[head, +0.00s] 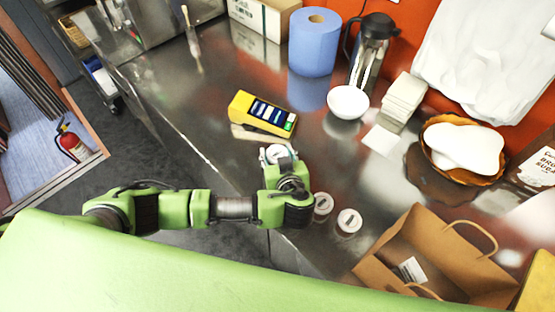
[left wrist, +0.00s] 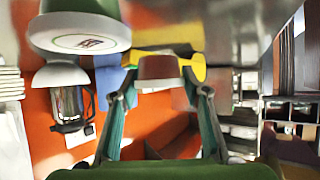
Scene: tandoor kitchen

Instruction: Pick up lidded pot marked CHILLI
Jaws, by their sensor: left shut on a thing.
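My left gripper (head: 281,160) is over the steel counter, in front of the yellow keypad device. In the left wrist view, its two fingers (left wrist: 158,84) are shut on a small reddish-brown pot (left wrist: 158,68) with a pale rim. The pot's pale top (head: 275,153) shows at the fingertips in the head view; no marking on it is readable. Two other lidded pots, one nearer (head: 348,222) and one farther (head: 323,204), stand to the right of my left wrist, with labels too small to read. My right gripper is not in view.
The yellow keypad device (head: 263,114) lies just beyond the gripper. A white bowl (head: 348,102), a flask (head: 371,45) and a blue paper roll (head: 314,42) stand farther back. A brown paper bag (head: 440,250) is at the lower right. The counter (head: 165,105) is mostly clear at left.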

